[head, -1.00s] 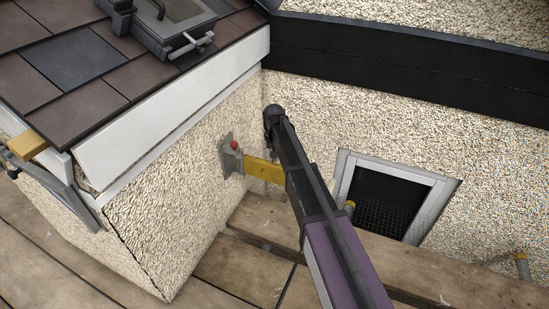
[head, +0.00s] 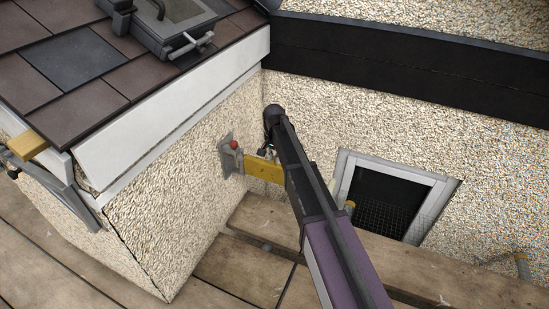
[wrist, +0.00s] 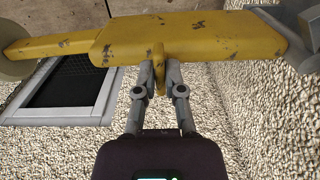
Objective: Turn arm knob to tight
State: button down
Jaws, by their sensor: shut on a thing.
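The worn yellow arm (head: 264,171) sticks out from a grey bracket (head: 228,160) on the pebbled wall. In the wrist view the yellow arm (wrist: 190,38) spans the top of the picture. A small yellow knob (wrist: 160,72) hangs under its middle. My gripper (wrist: 160,77) has its two grey fingers on either side of this knob and is shut on it. In the head view my gripper (head: 265,152) is small and partly hidden behind my own arm links. No tight mark is legible on the knob.
A red ball (head: 234,145) sits on the bracket. A framed opening with mesh (head: 385,200) is in the wall to the right. Wooden planks (head: 245,275) run below. The tiled roof edge with white boards (head: 180,115) is at upper left.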

jog(key=c, duration=0.7)
grip_release()
jog(key=shift+c, duration=0.2)
jog(key=shift+n, duration=0.4)
